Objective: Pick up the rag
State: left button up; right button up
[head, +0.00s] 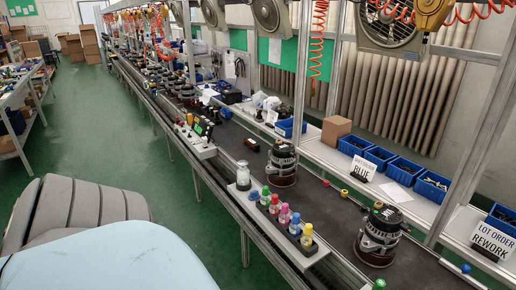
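I cannot make out a rag for certain. A crumpled whitish bundle (268,103) lies on the side shelf beyond the conveyor, near the middle of the head view. It is too small to tell whether it is cloth or a plastic bag. Neither of my grippers is in view.
A dark conveyor (320,213) carries alternators, one near (380,235) and one farther off (283,164). Colored bottles (284,215) stand along its near edge. Blue bins (404,171), a cardboard box (336,130) and a REWORK sign (492,240) line the far shelf. Green floor (110,140) is open at left.

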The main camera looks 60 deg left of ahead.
aim_at(254, 195)
jog(key=u, duration=1.9)
